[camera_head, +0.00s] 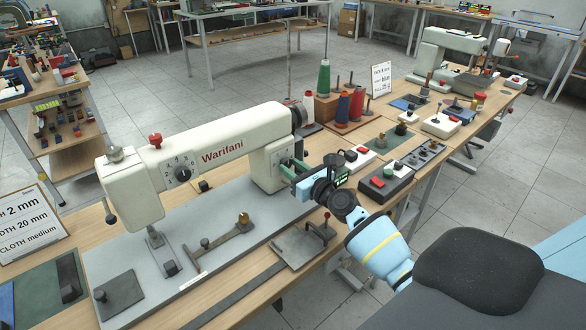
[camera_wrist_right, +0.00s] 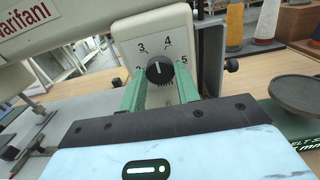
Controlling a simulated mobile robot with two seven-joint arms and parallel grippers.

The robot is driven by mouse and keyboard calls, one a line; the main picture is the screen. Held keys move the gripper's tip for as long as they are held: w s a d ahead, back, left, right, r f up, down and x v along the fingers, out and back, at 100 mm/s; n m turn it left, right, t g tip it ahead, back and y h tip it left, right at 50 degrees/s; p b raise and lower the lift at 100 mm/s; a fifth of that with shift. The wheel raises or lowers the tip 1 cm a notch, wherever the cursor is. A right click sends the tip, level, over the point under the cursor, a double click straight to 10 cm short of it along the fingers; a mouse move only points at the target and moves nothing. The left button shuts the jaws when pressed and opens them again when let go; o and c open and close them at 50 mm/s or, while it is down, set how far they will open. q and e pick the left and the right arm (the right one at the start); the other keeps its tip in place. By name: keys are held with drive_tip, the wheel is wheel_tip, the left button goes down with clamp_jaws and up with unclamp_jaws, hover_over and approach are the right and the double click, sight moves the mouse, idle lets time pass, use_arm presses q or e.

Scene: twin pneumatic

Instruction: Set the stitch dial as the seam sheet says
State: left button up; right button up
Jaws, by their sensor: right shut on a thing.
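The cream Warifani sewing machine (camera_head: 222,155) stands on the bench. Its stitch dial (camera_wrist_right: 159,69) is a black knob on the pillar's end plate, with 3, 4 and 5 readable around it. The knob's pale mark points upward, roughly between 3 and 4. My right gripper (camera_head: 287,168) is at this plate, its green fingers on either side of the knob and shut on it; the fingers also show in the wrist view (camera_wrist_right: 160,84). The seam sheet (camera_head: 32,225) at the left reads 2 mm, width 20 mm, cloth medium; its left edge is cut off. My left gripper is not in view.
A second numbered dial (camera_head: 183,174) is on the machine's head. A second sewing machine (camera_head: 450,45) is further back.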

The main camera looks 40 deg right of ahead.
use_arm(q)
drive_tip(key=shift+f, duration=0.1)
use_arm(e)
drive_tip(key=n, duration=0.4)
drive_tip(key=shift+f+n+b, duration=0.1)
drive_tip(key=shift+n+b, duration=0.2)
drive_tip(key=shift+n, duration=0.1)
drive_tip(key=n, duration=0.4)
drive_tip(key=shift+n+b, duration=0.3)
drive_tip(key=shift+b, duration=0.05)
drive_tip(key=n, duration=0.4)
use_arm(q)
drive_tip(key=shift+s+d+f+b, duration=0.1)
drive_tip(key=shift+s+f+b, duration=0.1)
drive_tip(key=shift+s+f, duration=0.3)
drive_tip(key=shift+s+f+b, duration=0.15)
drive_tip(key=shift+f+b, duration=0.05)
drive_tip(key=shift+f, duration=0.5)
use_arm(e)
drive_tip(key=n, duration=0.4)
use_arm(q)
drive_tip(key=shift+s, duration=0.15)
use_arm(e)
drive_tip(key=shift+n, duration=0.5)
drive_tip(key=o, duration=1)
